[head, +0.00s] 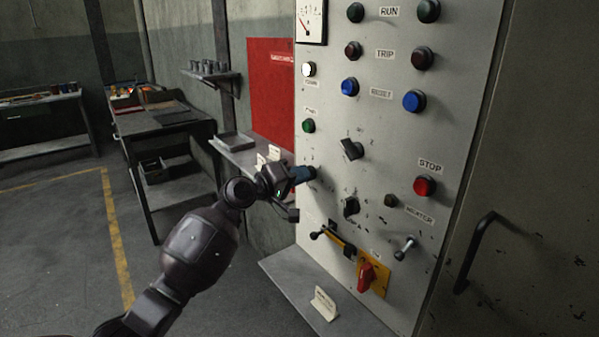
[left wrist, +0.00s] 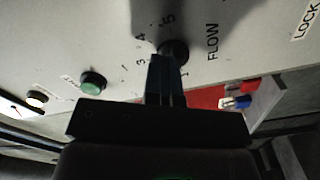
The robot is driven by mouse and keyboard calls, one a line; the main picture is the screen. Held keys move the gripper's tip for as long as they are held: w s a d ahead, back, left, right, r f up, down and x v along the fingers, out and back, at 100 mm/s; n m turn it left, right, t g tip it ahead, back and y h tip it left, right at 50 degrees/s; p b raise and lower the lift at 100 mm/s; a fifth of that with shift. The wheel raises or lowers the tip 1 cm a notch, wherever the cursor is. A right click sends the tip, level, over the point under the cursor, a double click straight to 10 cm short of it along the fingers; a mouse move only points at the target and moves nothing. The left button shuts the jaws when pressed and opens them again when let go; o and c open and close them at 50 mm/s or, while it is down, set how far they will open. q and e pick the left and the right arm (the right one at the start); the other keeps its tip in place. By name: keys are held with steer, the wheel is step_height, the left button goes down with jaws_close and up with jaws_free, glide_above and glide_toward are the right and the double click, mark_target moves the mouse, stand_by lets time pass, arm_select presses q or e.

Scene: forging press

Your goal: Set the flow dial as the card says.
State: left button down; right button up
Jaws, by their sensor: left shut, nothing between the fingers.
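The flow dial (left wrist: 176,50) is a dark round knob on the grey panel, with the word FLOW and numbers such as 3, 4 and 5 around it in the left wrist view. Its pointer setting cannot be made out. My left gripper (left wrist: 162,62) is shut and empty, its fingertips right at the dial and partly covering it; I cannot tell whether they touch. In the head view the left gripper (head: 304,174) reaches the panel's left edge. A small white card (head: 324,303) stands on the ledge below, its text too small to read. My right gripper is out of view.
The panel (head: 390,150) carries several buttons, a black selector (head: 351,149), a yellow-handled lever (head: 335,240), a red switch (head: 367,278) and a red stop button (head: 425,186). A shelf (head: 232,143) with small cards is left of the panel. Floor at left is clear.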

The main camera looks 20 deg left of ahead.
arm_select(q)
steer(key=shift+s+r+p, duration=0.25)
steer(key=shift+r+p, duration=0.05)
steer(key=shift+r, duration=0.05)
steer(key=p+v, duration=0.1)
steer(key=v, duration=0.6)
steer(key=shift+s+a, duration=0.25)
steer(key=shift+s, duration=0.1)
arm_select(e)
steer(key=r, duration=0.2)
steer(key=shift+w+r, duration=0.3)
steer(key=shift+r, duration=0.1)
arm_select(q)
steer(key=shift+r, duration=0.15)
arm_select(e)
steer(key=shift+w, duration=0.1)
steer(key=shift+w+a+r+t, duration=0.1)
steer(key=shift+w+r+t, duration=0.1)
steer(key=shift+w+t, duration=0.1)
arm_select(q)
steer(key=shift+a, duration=0.1)
